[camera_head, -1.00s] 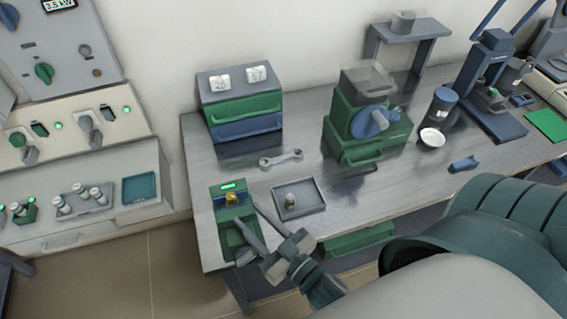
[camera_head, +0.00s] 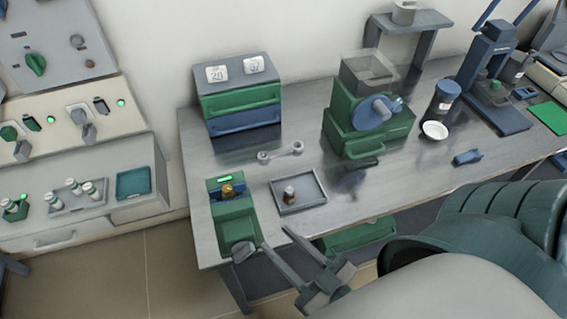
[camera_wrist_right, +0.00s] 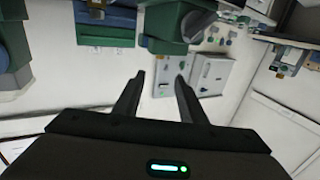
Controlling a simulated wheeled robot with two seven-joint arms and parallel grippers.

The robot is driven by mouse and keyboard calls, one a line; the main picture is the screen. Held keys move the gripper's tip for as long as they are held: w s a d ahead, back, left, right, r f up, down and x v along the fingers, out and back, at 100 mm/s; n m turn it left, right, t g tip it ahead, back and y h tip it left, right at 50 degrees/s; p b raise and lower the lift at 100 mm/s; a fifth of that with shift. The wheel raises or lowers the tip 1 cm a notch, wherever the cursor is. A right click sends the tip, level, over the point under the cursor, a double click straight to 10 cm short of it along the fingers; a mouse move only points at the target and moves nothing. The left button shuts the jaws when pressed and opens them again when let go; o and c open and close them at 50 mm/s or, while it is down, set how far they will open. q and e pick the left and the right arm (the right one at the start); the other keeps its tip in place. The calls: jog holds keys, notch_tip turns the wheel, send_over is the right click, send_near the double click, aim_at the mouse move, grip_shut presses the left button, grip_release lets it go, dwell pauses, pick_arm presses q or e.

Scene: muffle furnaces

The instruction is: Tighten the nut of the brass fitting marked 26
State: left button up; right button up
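A brass fitting (camera_head: 228,190) sits in a green and blue holder (camera_head: 234,222) with a lit green display, at the table's left front. Its marking is too small to read. A second, greyish-brown fitting (camera_head: 289,194) stands upright in a grey tray (camera_head: 312,198). A grey double-ended wrench (camera_head: 281,152) lies flat behind the tray. My right gripper (camera_head: 275,238) is open and empty at the table's front edge, right of the holder's front and apart from the brass fitting. Its spread fingers also show in the right wrist view (camera_wrist_right: 160,79). My left gripper is not in view.
A drawer box (camera_head: 238,103) with two number tags stands behind. A green machine with a blue dial (camera_head: 372,125) stands right of the wrench. A blue piece (camera_head: 467,157) lies farther right.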

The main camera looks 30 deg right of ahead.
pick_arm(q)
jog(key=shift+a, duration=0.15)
